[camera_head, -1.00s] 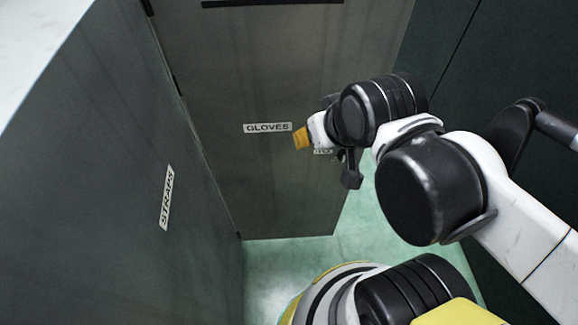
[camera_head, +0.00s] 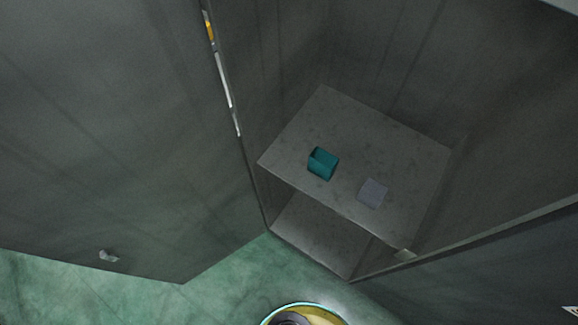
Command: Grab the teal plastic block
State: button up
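The teal plastic block (camera_head: 322,163) sits on a grey shelf (camera_head: 335,120) inside an open cabinet, near the shelf's front left edge. Its top looks hollow or recessed, though this is hard to tell. My gripper and arm are not in the present view, so I cannot see whether the gripper is open or shut. Part of my own round base shows at the bottom edge.
A flat pale grey-violet square piece (camera_head: 372,192) lies right of the block on the same shelf. A large grey door panel (camera_head: 110,130) stands at the left. A lower shelf (camera_head: 315,235) lies beneath. Green floor (camera_head: 225,285) is clear in front.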

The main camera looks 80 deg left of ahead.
aim_at(323, 164)
jog(key=k+l+u, duration=0.1)
jog(key=u, duration=2.35)
jog(key=k+j+z, duration=0.2)
jog(key=z, duration=0.3)
jog(key=k+j+z, duration=0.2)
jog(key=z, duration=0.3)
jog(key=k+j+z, duration=0.1)
jog(key=k+z, duration=0.15)
jog(key=z, duration=0.2)
